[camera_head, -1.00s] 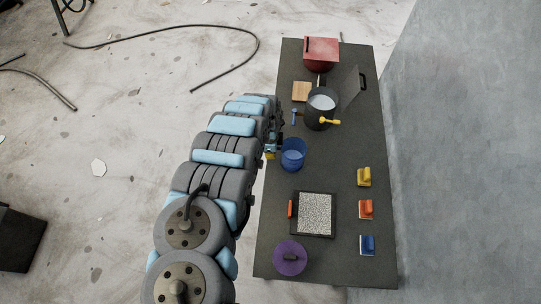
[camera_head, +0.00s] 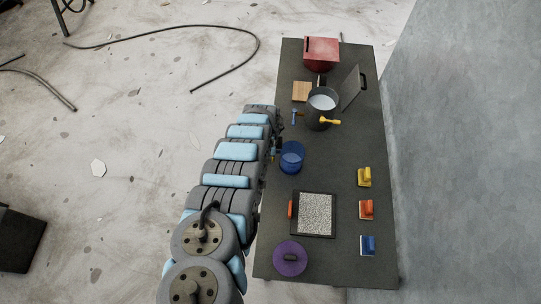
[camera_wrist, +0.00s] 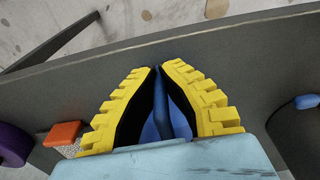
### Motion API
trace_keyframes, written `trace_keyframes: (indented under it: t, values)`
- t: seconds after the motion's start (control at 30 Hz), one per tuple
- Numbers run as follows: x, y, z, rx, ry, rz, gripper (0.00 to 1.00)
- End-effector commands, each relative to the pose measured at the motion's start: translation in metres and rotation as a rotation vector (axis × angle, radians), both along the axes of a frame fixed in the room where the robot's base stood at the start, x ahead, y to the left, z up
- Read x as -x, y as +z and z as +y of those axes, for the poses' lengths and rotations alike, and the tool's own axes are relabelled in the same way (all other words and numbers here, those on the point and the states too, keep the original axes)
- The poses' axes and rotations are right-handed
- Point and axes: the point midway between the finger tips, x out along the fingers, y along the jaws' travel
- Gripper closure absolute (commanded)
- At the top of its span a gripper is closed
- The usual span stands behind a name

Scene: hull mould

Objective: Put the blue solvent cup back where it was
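The blue solvent cup (camera_head: 291,158) is upright at the left side of the dark table (camera_head: 340,170), below the dark pot in the head view. I cannot tell whether its base touches the table. My gripper is largely hidden by my arm in the head view, just left of the cup. In the wrist view, the yellow fingers of my gripper (camera_wrist: 158,72) are close together with a dark blue upright strip of the cup (camera_wrist: 161,105), apparently its handle, between them. Most of the cup is hidden there.
A tray of pale grains (camera_head: 333,232) and a purple round lid (camera_head: 291,258) lie below. Yellow (camera_head: 364,178), orange (camera_head: 366,210) and blue (camera_head: 367,245) blocks line the right side. The middle is clear.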

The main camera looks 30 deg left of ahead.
Motion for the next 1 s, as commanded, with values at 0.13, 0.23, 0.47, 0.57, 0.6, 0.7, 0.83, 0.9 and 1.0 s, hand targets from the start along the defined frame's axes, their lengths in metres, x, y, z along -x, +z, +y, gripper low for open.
trace_keyframes:
  t: [0.13,0.23,0.47,0.57,0.6,0.7,0.83,0.9,1.0]
  values:
    - [0.0,0.0,0.0,0.0,0.0,0.0,1.0]
    - [0.0,-0.004,0.0,0.0,0.0,0.0,1.0]
    - [0.0,-0.002,0.0,0.0,0.0,0.0,0.67]
    - [0.0,-0.002,0.0,0.0,0.0,0.001,0.67]
    - [0.0,-0.002,0.0,0.0,0.0,0.001,0.67]
    - [0.0,-0.001,0.0,0.0,0.0,0.001,0.67]
    - [-0.001,0.004,0.0,0.001,0.0,0.0,0.67]
    - [-0.001,0.008,0.0,0.001,-0.001,0.0,0.67]
    - [-0.001,0.015,0.0,0.003,-0.002,0.002,0.67]
